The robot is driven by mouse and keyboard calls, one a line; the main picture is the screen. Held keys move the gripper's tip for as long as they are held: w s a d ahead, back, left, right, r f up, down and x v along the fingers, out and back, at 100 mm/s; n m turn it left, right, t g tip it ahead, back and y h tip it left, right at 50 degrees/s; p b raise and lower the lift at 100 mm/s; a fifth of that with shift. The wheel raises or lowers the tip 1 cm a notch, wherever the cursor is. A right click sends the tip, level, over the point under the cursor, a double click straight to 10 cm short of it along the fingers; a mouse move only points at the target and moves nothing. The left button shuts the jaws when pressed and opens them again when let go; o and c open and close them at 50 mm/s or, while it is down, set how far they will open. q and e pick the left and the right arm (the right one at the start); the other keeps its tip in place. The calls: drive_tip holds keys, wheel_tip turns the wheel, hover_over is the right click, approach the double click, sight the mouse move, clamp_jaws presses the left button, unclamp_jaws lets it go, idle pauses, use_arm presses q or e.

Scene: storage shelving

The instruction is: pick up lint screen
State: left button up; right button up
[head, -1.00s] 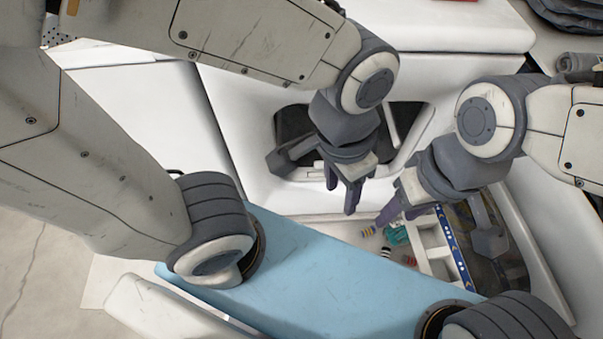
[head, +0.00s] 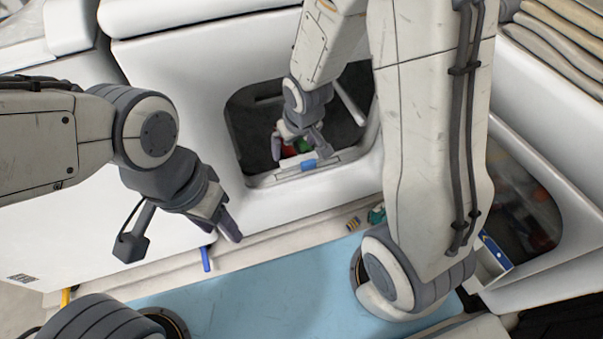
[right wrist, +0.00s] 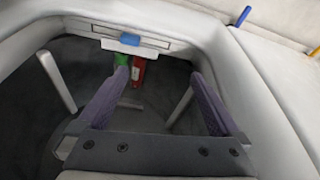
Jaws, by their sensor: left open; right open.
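What appears to be the lint screen, a pale panel with a blue tab (head: 308,164), sits at the lower lip of the white machine's dark opening. In the right wrist view its blue tab (right wrist: 130,39) shows on a pale strip. My right gripper (head: 300,150) is open inside the opening, just above the tab. In the right wrist view its fingers (right wrist: 160,78) are spread with nothing between the tips. My left gripper (head: 222,226) is open and empty, outside the machine at the left. Most of the panel is hidden.
A red item (right wrist: 138,72) and a green item (right wrist: 121,61) are by the panel, partly behind a finger. A blue stick (head: 206,258) lies on the ledge below the left gripper. A blue surface (head: 250,295) spans the front. A second opening (head: 520,205) is at right.

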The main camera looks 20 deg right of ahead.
drive_tip(key=m+t+b, duration=0.1)
drive_tip(key=m+b, duration=0.1)
drive_tip(key=b, duration=0.1)
approach(309, 163)
drive_tip(key=x, duration=0.1)
drive_tip(key=b+x, duration=0.2)
drive_tip(key=shift+s+a+f, duration=0.1)
drive_tip(key=shift+a+f, duration=0.2)
drive_tip(key=shift+f, duration=0.1)
drive_tip(key=b+x, duration=0.1)
drive_tip(key=x, duration=0.1)
drive_tip(key=b+x, duration=0.1)
drive_tip(key=x, duration=0.1)
drive_tip(key=b+x, duration=0.1)
drive_tip(key=shift+w+d+f, duration=0.2)
drive_tip(key=shift+w+f, duration=0.1)
drive_tip(key=shift+w, duration=0.1)
use_arm(q)
wheel_tip(309, 163, down, 10)
drive_tip(key=shift+f, duration=0.2)
use_arm(e)
drive_tip(key=shift+r, duration=0.1)
clamp_jaws()
